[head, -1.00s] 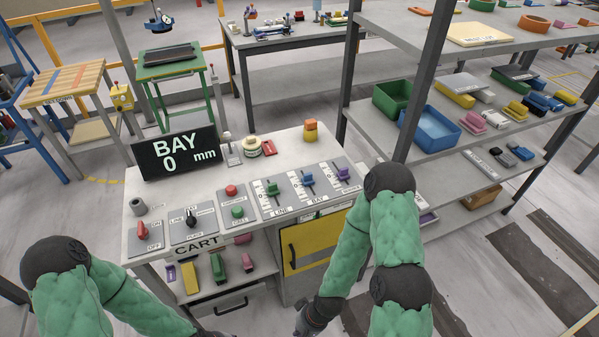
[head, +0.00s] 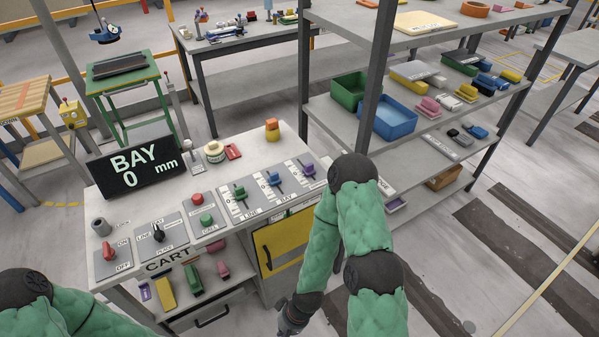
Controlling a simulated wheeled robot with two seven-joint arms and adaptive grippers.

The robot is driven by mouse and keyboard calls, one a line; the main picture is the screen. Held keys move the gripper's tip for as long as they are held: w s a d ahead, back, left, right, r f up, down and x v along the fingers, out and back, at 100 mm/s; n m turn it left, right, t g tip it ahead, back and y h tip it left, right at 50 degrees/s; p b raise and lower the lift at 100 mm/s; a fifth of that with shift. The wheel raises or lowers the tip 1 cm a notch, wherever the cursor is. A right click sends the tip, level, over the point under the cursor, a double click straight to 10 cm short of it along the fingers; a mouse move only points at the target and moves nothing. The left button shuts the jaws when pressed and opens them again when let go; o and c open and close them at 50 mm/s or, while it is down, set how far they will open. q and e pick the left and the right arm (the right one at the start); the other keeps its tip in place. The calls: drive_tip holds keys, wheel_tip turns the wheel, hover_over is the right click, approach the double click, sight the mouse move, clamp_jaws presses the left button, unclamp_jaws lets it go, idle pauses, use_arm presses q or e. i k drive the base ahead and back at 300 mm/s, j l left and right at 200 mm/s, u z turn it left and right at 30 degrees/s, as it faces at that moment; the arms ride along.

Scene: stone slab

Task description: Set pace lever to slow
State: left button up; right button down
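A stone-coloured control bench (head: 262,153) stands ahead with a row of controls. Its three slide levers have a green knob (head: 240,192), a blue knob (head: 273,179) and a purple knob (head: 308,170). The labels under the green and blue ones read LINE and BAY; the purple one's label is not legible. I cannot tell which control is the pace lever. My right gripper (head: 290,322) hangs low in front of the bench, below the levers and apart from them, partly cut by the lower edge; its fingers are unclear. My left gripper is out of view.
Also on the bench are a red ON/OFF lever (head: 108,251), a black rotary knob (head: 158,233), red (head: 197,199) and green (head: 206,219) buttons, and a BAY 0 mm display (head: 136,168). A yellow door (head: 283,241) is below. A shelf rack (head: 377,70) stands right.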

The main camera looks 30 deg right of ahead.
sight(188, 144)
drive_tip(key=i+u, duration=0.2)
drive_tip(key=u, duration=0.15)
drive_tip(key=i+l+u, duration=0.1)
drive_tip(key=u, duration=0.3)
drive_tip(key=i+l+u, duration=0.15)
drive_tip(key=u, duration=0.2)
drive_tip(key=i, duration=0.1)
